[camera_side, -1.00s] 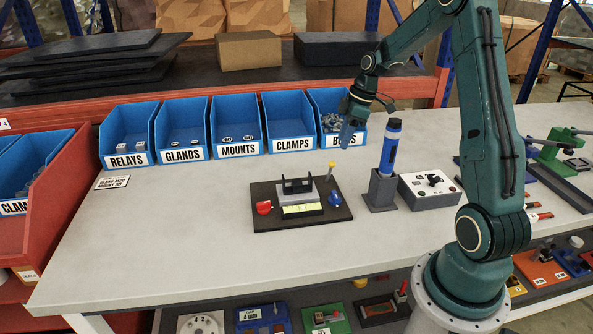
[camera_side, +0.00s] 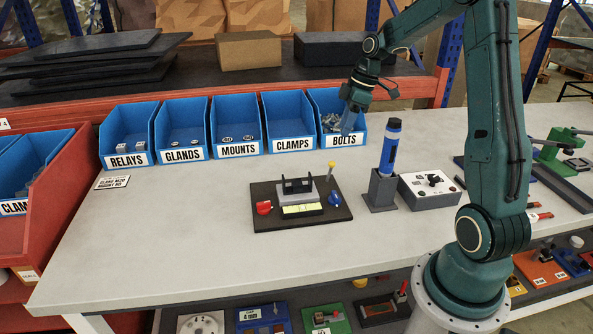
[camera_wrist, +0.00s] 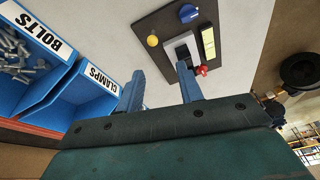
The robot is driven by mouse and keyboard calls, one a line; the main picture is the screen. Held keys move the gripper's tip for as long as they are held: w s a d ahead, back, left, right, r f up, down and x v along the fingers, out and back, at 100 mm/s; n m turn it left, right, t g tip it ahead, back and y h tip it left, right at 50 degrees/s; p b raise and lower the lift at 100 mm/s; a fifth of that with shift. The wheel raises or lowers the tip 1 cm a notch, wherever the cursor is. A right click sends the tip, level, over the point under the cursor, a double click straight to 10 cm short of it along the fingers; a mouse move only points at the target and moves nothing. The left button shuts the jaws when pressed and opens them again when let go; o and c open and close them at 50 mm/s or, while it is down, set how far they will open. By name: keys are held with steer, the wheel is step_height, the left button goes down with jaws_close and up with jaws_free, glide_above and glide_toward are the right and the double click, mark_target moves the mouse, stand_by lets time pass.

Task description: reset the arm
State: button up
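My gripper (camera_side: 350,118) is up at the back of the table in the side view, in front of the bolts bin (camera_side: 330,108). In the wrist view my gripper (camera_wrist: 160,92) shows its two blue fingers spread apart with nothing between them. The dark board (camera_side: 262,218) sits on the table below and to the left of it. It carries a grey fixture, a red knob, a blue knob and a yellow-topped post. The board also shows in the wrist view (camera_wrist: 150,22), beyond the fingertips.
Blue bins labelled relays (camera_side: 128,135), glands, mounts and clamps line the back. The table's left front (camera_side: 150,240) is clear.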

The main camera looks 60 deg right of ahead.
steer(key=s+a+r+m+t+h, duration=0.1)
steer(key=s+a+r, duration=0.2)
steer(key=a+r, duration=0.35)
steer(key=s+a+r+m+h, duration=0.1)
steer(key=s+a+r+m, duration=0.2)
steer(key=a, duration=0.7)
steer(key=s+a+m+t, duration=0.1)
steer(key=s+a, duration=0.3)
steer(key=s, duration=0.2)
steer(key=s+a+r+m+t, duration=0.1)
steer(key=s+a, duration=0.2)
steer(key=s, duration=0.4)
steer(key=shift+s+a, duration=0.2)
steer(key=shift+a, duration=0.2)
